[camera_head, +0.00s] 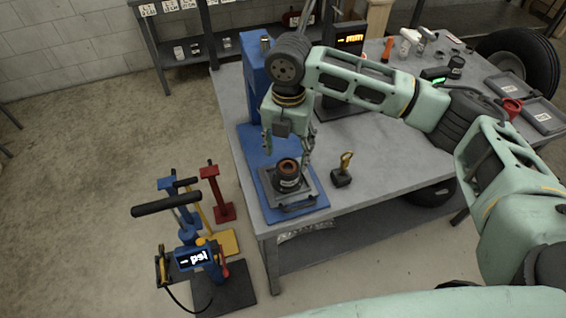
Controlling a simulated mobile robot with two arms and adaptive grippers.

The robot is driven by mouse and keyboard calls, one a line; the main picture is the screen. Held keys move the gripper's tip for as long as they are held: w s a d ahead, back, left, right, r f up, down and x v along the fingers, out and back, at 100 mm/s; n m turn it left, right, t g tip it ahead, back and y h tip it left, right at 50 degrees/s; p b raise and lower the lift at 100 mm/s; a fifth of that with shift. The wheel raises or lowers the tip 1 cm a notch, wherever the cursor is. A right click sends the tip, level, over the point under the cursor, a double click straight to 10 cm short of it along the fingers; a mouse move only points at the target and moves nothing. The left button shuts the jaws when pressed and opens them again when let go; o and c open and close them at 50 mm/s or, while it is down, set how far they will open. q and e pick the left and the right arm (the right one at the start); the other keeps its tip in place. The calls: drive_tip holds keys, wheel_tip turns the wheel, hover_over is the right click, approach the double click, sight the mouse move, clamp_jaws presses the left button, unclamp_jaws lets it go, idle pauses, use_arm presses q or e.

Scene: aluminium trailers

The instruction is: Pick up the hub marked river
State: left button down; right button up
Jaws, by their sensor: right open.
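A dark round hub (288,183) with a copper-brown top sits upright on a grey plate with a handle (298,205), at the front of the blue press. It has a small white label, too small to read. My right gripper (287,155) points down just above it, open, one finger to each side. I cannot tell whether the fingers touch the hub. Another dark round part (456,67) with a pale label stands at the back right of the table; its marking is unreadable too. My left gripper is out of view.
The blue press (257,70) rises behind my right gripper. A small yellow-handled tool (342,177) stands right of the plate on the grey table (400,155). Grey trays (541,116) lie at the right. A pump with a lit display (193,258) stands on the floor at left.

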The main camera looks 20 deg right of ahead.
sight(286, 167)
drive_tip(key=f, duration=0.1)
drive_tip(key=s+f+p, duration=0.1)
drive_tip(key=f, duration=0.1)
drive_tip(key=shift+a+f, duration=0.1)
drive_tip(key=shift+f, duration=0.15)
drive_tip(key=f, duration=0.1)
drive_tip(key=f+p, duration=0.1)
drive_tip(key=shift+w+a+f, duration=0.1)
drive_tip(key=shift+w+f, duration=0.1)
drive_tip(key=shift+f, duration=0.65)
drive_tip(key=c, duration=0.9)
clamp_jaws()
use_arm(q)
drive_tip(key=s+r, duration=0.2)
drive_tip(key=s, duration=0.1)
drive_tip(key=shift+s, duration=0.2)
use_arm(e)
drive_tip(key=shift+w, duration=0.15)
